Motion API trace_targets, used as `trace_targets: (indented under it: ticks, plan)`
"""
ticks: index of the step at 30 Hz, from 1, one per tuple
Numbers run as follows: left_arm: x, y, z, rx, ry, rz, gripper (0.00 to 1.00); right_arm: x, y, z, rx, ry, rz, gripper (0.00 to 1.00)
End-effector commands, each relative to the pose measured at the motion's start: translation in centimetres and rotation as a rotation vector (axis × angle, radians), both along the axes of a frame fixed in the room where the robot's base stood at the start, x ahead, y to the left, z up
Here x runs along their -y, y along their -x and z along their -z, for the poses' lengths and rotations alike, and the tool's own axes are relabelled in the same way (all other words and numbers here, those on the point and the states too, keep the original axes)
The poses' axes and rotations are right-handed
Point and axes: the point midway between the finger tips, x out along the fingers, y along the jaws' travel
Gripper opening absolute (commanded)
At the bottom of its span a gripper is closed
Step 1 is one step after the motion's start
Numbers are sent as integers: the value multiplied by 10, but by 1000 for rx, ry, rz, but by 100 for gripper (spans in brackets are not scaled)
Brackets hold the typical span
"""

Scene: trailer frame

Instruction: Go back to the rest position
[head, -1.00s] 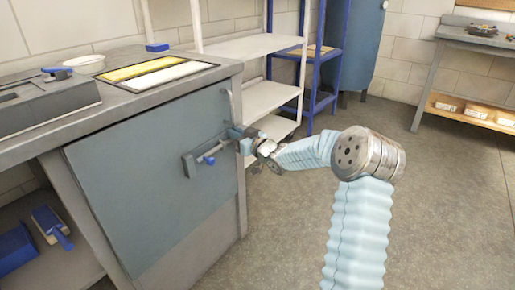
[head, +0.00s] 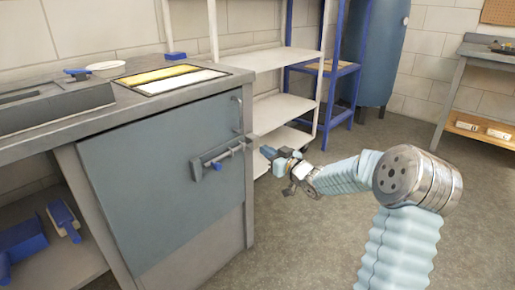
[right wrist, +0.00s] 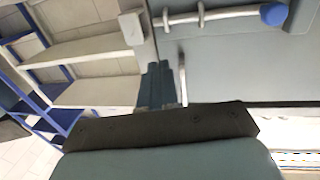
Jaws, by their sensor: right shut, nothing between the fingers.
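My right gripper (head: 268,153) is off the right side of the grey cabinet door, in front of the white shelves. Its fingers are shut and hold nothing. In the right wrist view the closed fingers (right wrist: 155,88) point toward the door and its bolt. A sliding bolt with a blue knob (head: 217,166) is mounted on the grey door (head: 160,180); it also shows in the right wrist view (right wrist: 274,14). The gripper appears apart from the bolt in the head view. My left gripper is not in view.
A grey workbench top (head: 125,110) carries a yellow-and-white panel (head: 170,77) and a white dish (head: 106,68). A side table (head: 470,85) is at right. The floor at centre right is open.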

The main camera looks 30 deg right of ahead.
Motion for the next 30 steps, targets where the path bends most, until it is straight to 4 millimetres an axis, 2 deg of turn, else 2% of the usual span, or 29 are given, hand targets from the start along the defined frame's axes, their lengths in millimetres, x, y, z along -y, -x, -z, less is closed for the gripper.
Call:
trace_targets:
  ticks: [3,7,14,17,20,23,24,26,27,29,30]
  plan:
    - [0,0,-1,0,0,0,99,7,19,0,-1,2,3,0]
    - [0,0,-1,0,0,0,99,10,31,0,0,0,1,0]
    - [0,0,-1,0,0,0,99,11,35,1,-1,-2,0,0]
    - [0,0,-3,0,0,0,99,2,32,14,-32,-33,-1,0]
    - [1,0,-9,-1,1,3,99,-23,25,53,-124,-114,3,0]
    - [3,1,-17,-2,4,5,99,-70,26,115,-289,-219,2,0]
    - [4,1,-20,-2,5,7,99,-92,31,142,-369,-258,0,0]
    - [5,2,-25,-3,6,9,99,-127,45,181,-497,-305,-5,0]
    - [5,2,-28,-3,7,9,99,-149,58,206,-584,-329,-10,0]
    - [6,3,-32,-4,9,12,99,-183,81,239,-717,-356,-19,0]
    - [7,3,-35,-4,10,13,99,-204,101,260,-809,-368,-24,0]
